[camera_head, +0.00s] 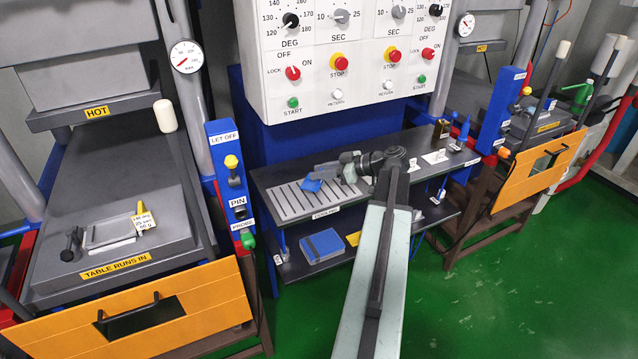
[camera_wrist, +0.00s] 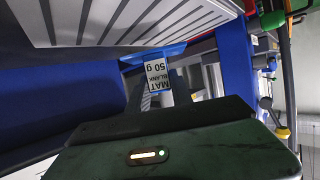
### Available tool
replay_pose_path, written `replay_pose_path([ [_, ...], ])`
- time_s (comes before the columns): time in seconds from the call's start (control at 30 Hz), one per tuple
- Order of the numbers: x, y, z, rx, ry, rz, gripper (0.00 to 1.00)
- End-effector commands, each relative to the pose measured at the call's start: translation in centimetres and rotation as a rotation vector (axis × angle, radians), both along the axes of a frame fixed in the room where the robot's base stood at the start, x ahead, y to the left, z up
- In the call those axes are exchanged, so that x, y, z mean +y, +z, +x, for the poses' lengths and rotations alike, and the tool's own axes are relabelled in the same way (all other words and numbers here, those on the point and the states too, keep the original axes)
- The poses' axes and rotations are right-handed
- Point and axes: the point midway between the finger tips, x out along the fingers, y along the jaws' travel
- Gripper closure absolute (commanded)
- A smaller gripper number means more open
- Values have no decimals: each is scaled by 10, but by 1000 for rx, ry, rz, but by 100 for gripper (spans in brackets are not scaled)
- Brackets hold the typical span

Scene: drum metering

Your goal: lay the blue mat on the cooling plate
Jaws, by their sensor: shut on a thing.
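The blue mat (camera_head: 311,184) is small in the head view, at the tip of my gripper (camera_head: 325,173). My gripper is shut on it. In the wrist view a blue strip of the mat (camera_wrist: 152,53) shows with a white tag reading MAT 50 g BLANK hanging in front of the jaws. The cooling plate (camera_head: 290,200) is a pale slotted plate at the left end of the dark bench, labelled COOLING. It also shows in the wrist view (camera_wrist: 130,18). The mat is over the plate's upper right part in the head view; I cannot tell if they touch.
A lower shelf holds a blue block (camera_head: 323,245) and a yellow piece (camera_head: 353,238). The left press table (camera_head: 110,262) carries a tagged mould. A blue LET OFF post (camera_head: 228,165) stands left of the bench. The control panel (camera_head: 340,70) is behind. Green floor is clear at right.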

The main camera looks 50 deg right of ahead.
Motion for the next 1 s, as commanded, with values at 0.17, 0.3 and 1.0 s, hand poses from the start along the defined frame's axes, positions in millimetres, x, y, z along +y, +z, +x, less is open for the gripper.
replay_pose_path([
  [0.17, 1, -5, 2, 0, -1, 0, 100],
  [0.3, 1, -29, 1, 0, 0, 0, 100],
  [1.0, 1, -38, 2, 0, 1, 0, 52],
])
